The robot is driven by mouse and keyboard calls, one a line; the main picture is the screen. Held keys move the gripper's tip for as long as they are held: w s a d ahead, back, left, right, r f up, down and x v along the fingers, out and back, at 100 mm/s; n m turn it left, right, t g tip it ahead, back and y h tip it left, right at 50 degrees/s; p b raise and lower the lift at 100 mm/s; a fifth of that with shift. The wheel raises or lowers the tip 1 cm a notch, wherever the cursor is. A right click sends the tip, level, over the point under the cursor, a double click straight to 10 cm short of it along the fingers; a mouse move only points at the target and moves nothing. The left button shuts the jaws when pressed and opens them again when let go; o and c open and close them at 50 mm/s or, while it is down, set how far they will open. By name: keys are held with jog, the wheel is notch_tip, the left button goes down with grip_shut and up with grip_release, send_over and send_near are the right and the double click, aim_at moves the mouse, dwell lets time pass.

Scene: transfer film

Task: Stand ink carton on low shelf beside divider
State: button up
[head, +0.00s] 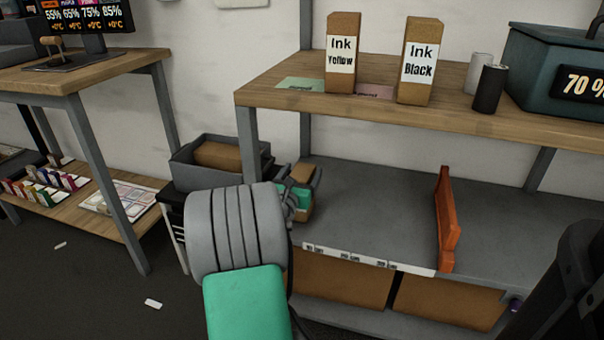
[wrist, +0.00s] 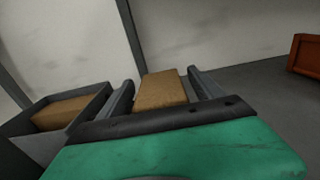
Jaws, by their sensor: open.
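A brown carton (head: 304,172) is at the left end of the grey low shelf (head: 375,205), its label not visible. My gripper (head: 302,183) is open around it, with a finger on each side. In the wrist view the carton (wrist: 163,90) lies between the two spread fingers, with a visible gap at least on the right. I cannot tell whether its base rests on the shelf. The orange divider (head: 446,222) stands on the low shelf well to the right; its edge shows in the wrist view (wrist: 305,54).
Ink Yellow (head: 341,54) and Ink Black (head: 419,62) cartons stand on the wooden upper shelf (head: 290,103), above the low shelf. A grey bin (head: 196,181) with a brown box is left of my gripper. The low shelf between carton and divider is clear.

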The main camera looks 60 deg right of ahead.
jog(key=shift+a+r, duration=0.1)
jog(key=shift+r, duration=0.05)
jog(key=s+a+p, duration=0.2)
jog(key=a, duration=0.9)
jog(key=shift+a, duration=0.35)
